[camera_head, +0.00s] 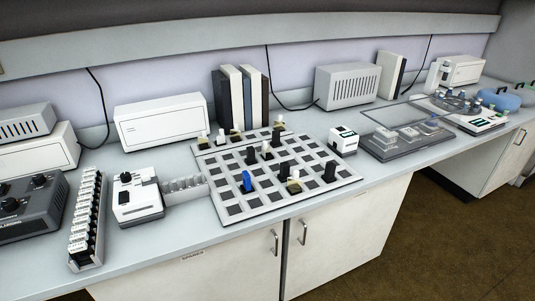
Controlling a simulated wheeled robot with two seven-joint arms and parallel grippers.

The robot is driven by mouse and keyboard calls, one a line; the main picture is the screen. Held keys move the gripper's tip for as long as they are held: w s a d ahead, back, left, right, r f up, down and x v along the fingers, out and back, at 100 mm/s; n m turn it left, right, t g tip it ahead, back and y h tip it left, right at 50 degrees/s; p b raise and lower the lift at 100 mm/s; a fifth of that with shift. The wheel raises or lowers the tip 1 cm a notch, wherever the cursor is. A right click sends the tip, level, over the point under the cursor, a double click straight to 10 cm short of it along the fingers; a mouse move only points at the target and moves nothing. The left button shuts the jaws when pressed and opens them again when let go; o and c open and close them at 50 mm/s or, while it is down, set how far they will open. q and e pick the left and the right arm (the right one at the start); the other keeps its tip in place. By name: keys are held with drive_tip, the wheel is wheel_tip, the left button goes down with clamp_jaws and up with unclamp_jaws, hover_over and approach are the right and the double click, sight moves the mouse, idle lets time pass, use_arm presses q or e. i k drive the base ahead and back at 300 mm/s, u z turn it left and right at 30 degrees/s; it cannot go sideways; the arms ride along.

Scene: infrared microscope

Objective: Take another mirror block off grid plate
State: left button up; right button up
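The grid plate (335,185) is a white board with dark square cells in the middle of the bench. Several small blocks stand on it. A blue block (247,181) is near its front left. Black blocks stand at its front right (329,171), its middle (283,169) and its left middle (250,155). Which are mirror blocks I cannot tell for sure. Neither of my grippers shows.
A white device (137,200) and a rack of labelled slots (87,220) stand left of the plate. A small white box (344,141) and a grey tray (372,153) are to its right. Binders (236,95) and a white case (160,120) stand behind. The bench front is mostly clear.

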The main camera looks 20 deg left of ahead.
sight(268, 150)
drive_tip(key=z, duration=0.55)
drive_tip(key=k, duration=1.3)
drive_tip(key=z, duration=0.9)
drive_tip(key=i, duration=1.65)
drive_tip(key=u, duration=0.8)
drive_tip(key=i, duration=1.05)
drive_tip(key=u, duration=1.25)
